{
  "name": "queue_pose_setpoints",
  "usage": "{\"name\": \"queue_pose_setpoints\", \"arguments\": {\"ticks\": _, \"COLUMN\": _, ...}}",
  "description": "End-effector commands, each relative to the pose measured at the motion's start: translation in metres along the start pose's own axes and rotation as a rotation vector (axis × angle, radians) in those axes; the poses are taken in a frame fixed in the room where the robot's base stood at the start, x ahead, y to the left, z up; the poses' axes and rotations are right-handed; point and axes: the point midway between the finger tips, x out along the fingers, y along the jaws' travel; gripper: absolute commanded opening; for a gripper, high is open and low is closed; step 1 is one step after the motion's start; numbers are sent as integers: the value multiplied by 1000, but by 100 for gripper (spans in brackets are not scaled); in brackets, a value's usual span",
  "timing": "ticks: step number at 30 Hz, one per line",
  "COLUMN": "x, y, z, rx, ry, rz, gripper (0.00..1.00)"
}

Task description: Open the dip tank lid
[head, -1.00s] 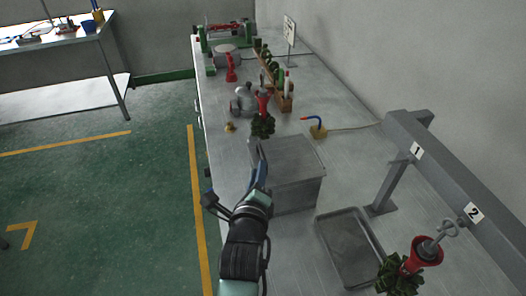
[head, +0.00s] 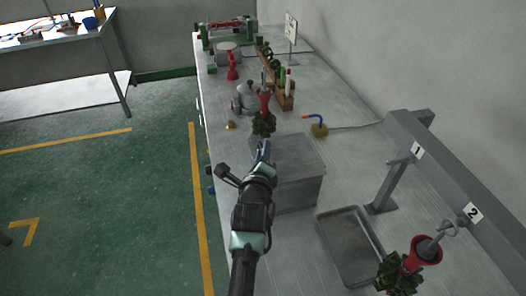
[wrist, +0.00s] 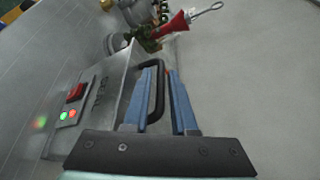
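The dip tank (head: 298,190) is a grey metal box on the bench, with its flat lid (head: 300,150) down on top. In the wrist view its panel (wrist: 72,113) carries a red switch and small green and red lights. A black loop handle (wrist: 158,92) stands at the tank. My gripper (head: 264,150) is at the left side of the lid in the head view. In the wrist view its blue fingers (wrist: 161,68) are apart, with part of the handle showing between them. I cannot tell whether either finger touches it. The arm hides the tank's near left side.
A shallow grey tray (head: 322,232) lies in front right, near another red piece (head: 428,250) hanging from a numbered grey rail (head: 440,180). A small blue-tipped tool (head: 318,128) sits behind right.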

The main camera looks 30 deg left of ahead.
Motion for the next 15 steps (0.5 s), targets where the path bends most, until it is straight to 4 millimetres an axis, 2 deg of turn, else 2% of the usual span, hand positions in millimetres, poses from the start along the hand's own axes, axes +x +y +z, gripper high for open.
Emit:
{"name": "queue_pose_setpoints", "arguments": {"ticks": 1, "x": 0, "y": 0, "z": 0, "rx": 0, "ry": 0, "rz": 0, "gripper": 20}}
{"name": "queue_pose_setpoints", "arguments": {"ticks": 4, "x": 0, "y": 0, "z": 0, "rx": 0, "ry": 0, "rz": 0, "gripper": 2}}
{"name": "queue_pose_setpoints", "arguments": {"ticks": 5, "x": 0, "y": 0, "z": 0, "rx": 0, "ry": 0, "rz": 0, "gripper": 0}}
{"name": "queue_pose_setpoints", "arguments": {"ticks": 15, "x": 0, "y": 0, "z": 0, "rx": 0, "ry": 0, "rz": 1, "gripper": 0}}
